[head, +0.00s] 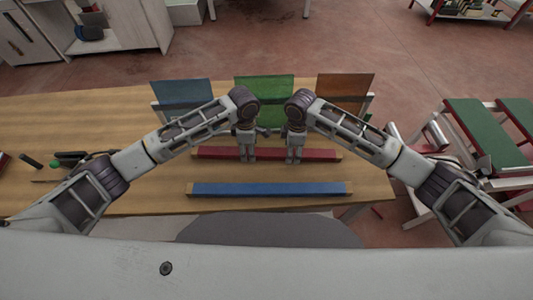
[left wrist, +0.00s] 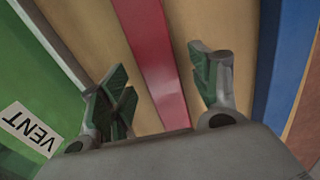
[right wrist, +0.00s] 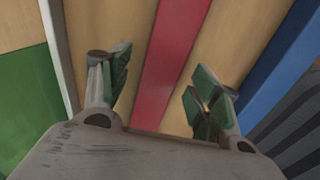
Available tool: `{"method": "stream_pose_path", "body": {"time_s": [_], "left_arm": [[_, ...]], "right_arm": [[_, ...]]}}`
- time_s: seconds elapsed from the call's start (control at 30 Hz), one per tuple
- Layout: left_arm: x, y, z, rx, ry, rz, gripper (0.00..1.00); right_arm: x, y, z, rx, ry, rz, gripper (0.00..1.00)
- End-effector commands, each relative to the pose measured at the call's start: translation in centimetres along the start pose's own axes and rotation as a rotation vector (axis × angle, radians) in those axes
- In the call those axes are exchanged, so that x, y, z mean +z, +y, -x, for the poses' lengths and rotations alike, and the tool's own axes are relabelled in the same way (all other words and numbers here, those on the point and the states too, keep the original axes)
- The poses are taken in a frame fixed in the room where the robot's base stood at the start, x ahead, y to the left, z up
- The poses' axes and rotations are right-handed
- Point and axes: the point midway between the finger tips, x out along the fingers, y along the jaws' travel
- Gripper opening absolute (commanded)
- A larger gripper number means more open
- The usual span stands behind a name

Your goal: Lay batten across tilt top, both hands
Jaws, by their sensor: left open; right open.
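A long red batten (head: 265,153) with pale wooden ends lies on the wooden table. A similar blue batten (head: 270,189) lies nearer to me. My left gripper (head: 246,157) is open over the red batten; in the left wrist view its fingers are on either side of the red strip (left wrist: 152,45). My right gripper (head: 294,159) is also open above the red batten, a short way to the right; the red strip runs between its fingers in the right wrist view (right wrist: 170,55). Both grippers are empty. Three tilted panels stand behind: blue (head: 181,94), green (head: 264,88) and orange (head: 344,92).
The wooden table (head: 70,110) has free room at its left. A dark tool with a green part (head: 75,158) lies near the left arm. Green-topped stands (head: 480,128) are at the right. The green panel carries a VENT label (left wrist: 28,128) in the left wrist view.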

Motion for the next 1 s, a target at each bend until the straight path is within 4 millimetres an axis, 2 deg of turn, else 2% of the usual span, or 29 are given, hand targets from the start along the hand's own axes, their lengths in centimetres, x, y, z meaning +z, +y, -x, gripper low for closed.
{"method": "stream_pose_path", "body": {"time_s": [0.2,0.57,1.0], "left_arm": [[0.0,0.0,-1.4,0.001,0.0,0.0,0.62],[0.0,0.0,-1.6,0.001,0.0,0.0,0.62],[0.0,0.0,-1.6,0.001,0.0,0.0,0.07]], "right_arm": [[0.0,0.0,-1.4,0.0,0.0,0.001,0.62],[0.0,0.0,-1.6,0.0,0.0,0.001,0.62],[0.0,0.0,-1.6,0.0,0.0,0.001,0.07]]}}
